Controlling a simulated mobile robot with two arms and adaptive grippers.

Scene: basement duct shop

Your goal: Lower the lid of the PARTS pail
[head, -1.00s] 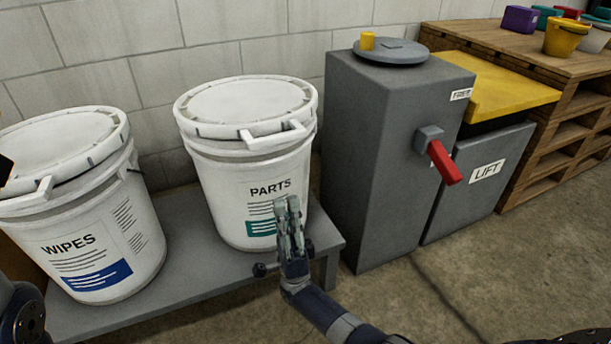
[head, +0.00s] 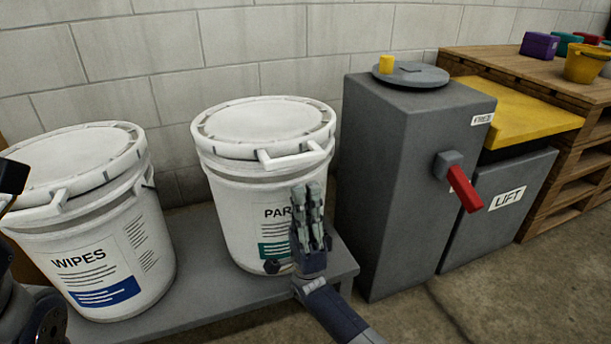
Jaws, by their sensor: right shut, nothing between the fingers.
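The PARTS pail (head: 236,205) is a white bucket standing upright on a grey bench. Its round white lid (head: 264,121) lies over the top, looking closed or nearly so; I cannot tell whether it is fully seated. A white handle bar (head: 291,157) sticks out at the lid's front. My right gripper (head: 308,190) is shut and empty, fingers pointing up, in front of the pail's label and below the handle. It hides part of the label; I cannot tell whether it touches the pail. Only dark parts of my left arm show at the left edge, its fingers unclear.
The WIPES pail (head: 98,250) stands to the left on the same bench (head: 215,275). To the right are a grey cabinet (head: 395,200) with a red lever (head: 464,188) and a LIFT bin (head: 490,220) with a yellow top. A wooden pallet stand (head: 500,62) is beyond.

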